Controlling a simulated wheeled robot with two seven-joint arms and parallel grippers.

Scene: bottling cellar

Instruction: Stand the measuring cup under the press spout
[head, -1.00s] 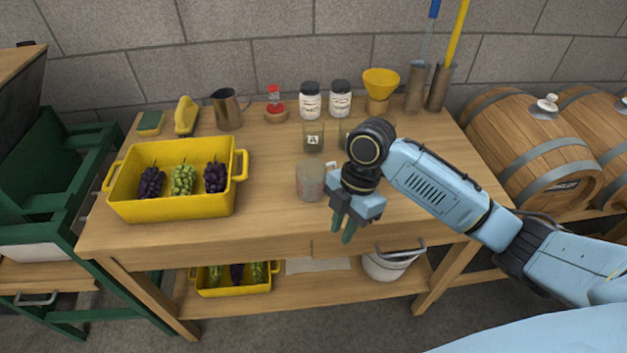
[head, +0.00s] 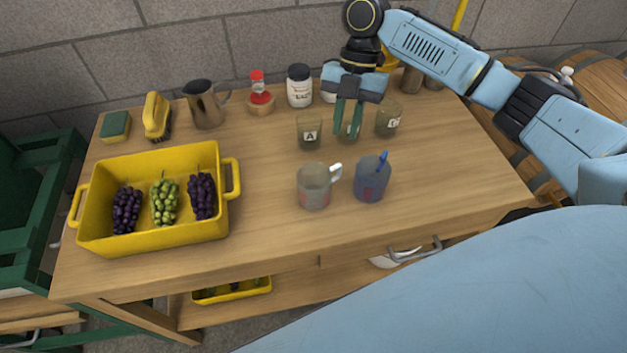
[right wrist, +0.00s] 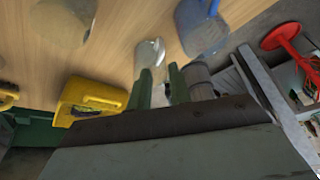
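A clear measuring cup (head: 314,187) with a white handle and red markings stands upright on the wooden table, near its front middle. A bluish cup (head: 372,180) with a blue handle and red markings stands just right of it. Both also show in the right wrist view, the clear cup (right wrist: 149,58) and the bluish cup (right wrist: 203,30). My right gripper (head: 348,136) points down behind the two cups, in front of a partly hidden middle glass jar. Its green fingers are apart with nothing seen held between them. My left gripper is out of view. I cannot make out a press spout.
A yellow crate (head: 160,237) of grapes stands on the left. Labelled jars (head: 309,133) (head: 387,120) flank the gripper. A metal jug (head: 205,107), a brush (head: 157,117) and a white-labelled bottle (head: 300,88) line the back. A green frame (head: 40,165) stands left. The table's front right is clear.

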